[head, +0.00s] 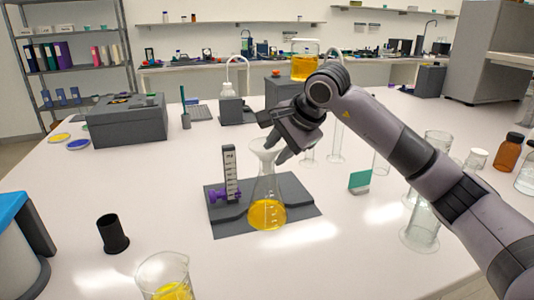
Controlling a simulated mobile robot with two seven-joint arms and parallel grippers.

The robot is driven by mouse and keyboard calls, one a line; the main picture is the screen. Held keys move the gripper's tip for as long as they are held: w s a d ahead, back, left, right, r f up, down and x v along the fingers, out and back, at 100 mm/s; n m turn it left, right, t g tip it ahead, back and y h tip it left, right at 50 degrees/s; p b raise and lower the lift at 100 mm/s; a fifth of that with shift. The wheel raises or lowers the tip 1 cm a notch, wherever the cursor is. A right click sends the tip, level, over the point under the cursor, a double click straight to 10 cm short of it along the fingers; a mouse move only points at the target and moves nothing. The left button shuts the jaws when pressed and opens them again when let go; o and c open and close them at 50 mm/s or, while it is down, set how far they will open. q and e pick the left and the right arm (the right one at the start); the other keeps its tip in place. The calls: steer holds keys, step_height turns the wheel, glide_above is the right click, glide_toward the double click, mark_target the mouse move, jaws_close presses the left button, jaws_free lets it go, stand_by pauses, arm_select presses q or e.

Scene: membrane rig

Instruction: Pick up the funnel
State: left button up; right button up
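The funnel (265,151) is pale and translucent. It sits upright in the mouth of a conical glass flask (267,210) holding yellow liquid. The flask stands on a dark grey base plate (301,212) beside a small upright scale with a purple clamp (230,180). My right gripper (274,142) comes in from the upper right and is at the funnel's rim. Its dark fingers look spread apart, one near the rim's top and one at its right side. Whether they touch the funnel I cannot tell. My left gripper is not in view.
A beaker with yellow liquid (164,276) stands at the front, and a black cup (112,234) at the left. Glass cylinders (421,232) and brown bottles (508,152) stand at the right. A grey box (128,122) is at the back left. The front middle table is clear.

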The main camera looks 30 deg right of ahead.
jaws_close()
